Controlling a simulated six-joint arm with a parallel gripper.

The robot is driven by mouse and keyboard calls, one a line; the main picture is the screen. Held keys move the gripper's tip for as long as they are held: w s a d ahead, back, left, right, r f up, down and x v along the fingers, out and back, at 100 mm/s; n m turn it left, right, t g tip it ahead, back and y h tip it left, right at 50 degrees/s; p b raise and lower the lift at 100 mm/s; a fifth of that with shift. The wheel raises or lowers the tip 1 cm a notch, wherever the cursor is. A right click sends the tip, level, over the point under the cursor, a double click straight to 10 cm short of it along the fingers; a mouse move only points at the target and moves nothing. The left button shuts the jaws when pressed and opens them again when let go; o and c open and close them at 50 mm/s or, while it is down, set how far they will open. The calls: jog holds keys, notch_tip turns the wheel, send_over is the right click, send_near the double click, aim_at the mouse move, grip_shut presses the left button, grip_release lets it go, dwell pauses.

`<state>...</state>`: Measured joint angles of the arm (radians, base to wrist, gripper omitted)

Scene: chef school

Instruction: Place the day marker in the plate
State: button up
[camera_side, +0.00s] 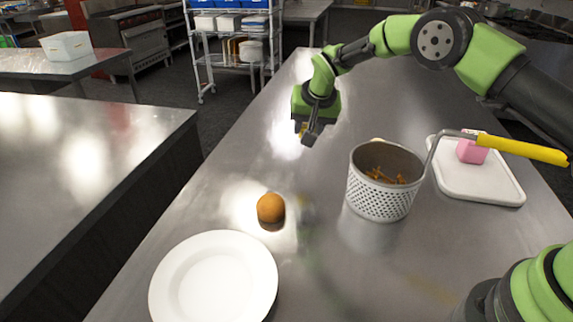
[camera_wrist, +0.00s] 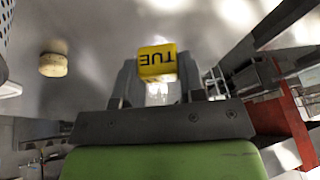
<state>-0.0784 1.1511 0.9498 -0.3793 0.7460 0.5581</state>
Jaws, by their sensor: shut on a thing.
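The day marker (camera_wrist: 157,63) is a small yellow block with "TUE" printed on it. My gripper (camera_wrist: 157,75) is shut on it, with one finger on each side in the wrist view. In the side view my gripper (camera_side: 306,134) is in the air over the far part of the steel table, and only a bit of the yellow marker (camera_side: 302,129) shows. The plate (camera_side: 168,293) is white, round and empty, at the near left of the table, well away from my gripper.
A brown-orange round item (camera_side: 270,208) sits between plate and gripper. A perforated metal basket (camera_side: 378,199) with a yellow handle (camera_side: 522,150) stands to the right, holding brown pieces. A white board (camera_side: 490,189) bears a pink block (camera_side: 472,151).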

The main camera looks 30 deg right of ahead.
jog(key=shift+r, duration=0.35)
jog(key=shift+a+r, duration=0.1)
jog(key=shift+a, duration=0.05)
jog(key=s+a+n+y, duration=0.1)
jog(key=s+a+n, duration=0.25)
jog(key=a, duration=0.45)
jog(key=s+a+n+y, duration=0.15)
jog(key=a+n, duration=0.25)
jog(key=a, duration=0.4)
jog(key=n+g+y, duration=0.2)
jog(key=n, duration=0.6)
send_over(210, 285)
jog(key=s, duration=0.1)
jog(key=f, duration=0.1)
jog(key=shift+t, duration=0.3)
jog(key=f, duration=0.8)
jog(key=shift+d+f, duration=0.15)
jog(key=shift+d, duration=0.25)
jog(key=shift+f, duration=0.1)
jog(key=shift+f, duration=0.15)
jog(key=o, duration=0.9)
